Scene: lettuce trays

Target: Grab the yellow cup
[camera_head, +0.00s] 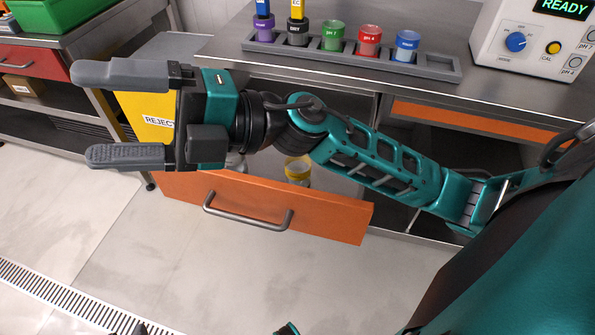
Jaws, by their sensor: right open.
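The yellow cup (297,168) is inside an open drawer with an orange front (262,206) under the bench. Its yellow rim shows, but my right arm partly blocks the view around it. My right gripper (90,116) is open and empty, its two grey fingers spread wide and pointing left. It is above and left of the drawer in the picture, well apart from the cup. My right forearm crosses above the drawer. My left gripper cannot be made out.
A grey rack (436,68) on the steel bench holds several coloured cups and probes. A white meter (535,40) stands at the right. A yellow reject bin (140,108) is behind my right gripper. Clear floor (190,270) lies before the drawer.

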